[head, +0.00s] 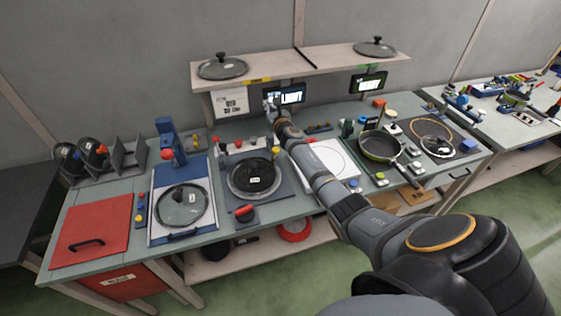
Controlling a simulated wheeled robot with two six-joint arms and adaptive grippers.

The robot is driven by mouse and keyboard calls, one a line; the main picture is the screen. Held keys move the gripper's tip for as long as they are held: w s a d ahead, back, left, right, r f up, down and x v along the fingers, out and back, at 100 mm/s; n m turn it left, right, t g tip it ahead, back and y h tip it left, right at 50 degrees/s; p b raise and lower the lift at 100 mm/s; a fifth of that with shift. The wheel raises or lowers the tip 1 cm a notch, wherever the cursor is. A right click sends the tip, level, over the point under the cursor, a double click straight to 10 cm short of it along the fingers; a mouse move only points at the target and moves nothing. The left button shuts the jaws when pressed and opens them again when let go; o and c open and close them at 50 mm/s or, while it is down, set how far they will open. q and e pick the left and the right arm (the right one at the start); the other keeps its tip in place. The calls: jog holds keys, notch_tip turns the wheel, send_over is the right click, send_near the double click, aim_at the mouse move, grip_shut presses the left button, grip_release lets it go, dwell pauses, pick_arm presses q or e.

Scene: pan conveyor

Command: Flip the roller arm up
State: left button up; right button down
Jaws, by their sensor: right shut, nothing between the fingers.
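My right arm reaches across from the lower right, and my right gripper (268,105) is at its far end, in front of the screen under the shelf. It is shut and empty. A blue upright part (167,140) stands at the back of the white and blue station with a glass lid; it may be the roller arm, but I cannot tell for sure. My gripper is well to its right and apart from it. My left gripper is not in view.
A shelf (300,66) with two lids runs above the bench. A red board (92,232) lies at the left end. A frying pan (380,146) and a wire-ringed plate (436,142) are at the right. My forearm covers part of a white panel (335,160).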

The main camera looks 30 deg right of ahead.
jog(key=shift+w+f, duration=0.2)
jog(key=shift+s+r, duration=0.1)
dwell(0.5)
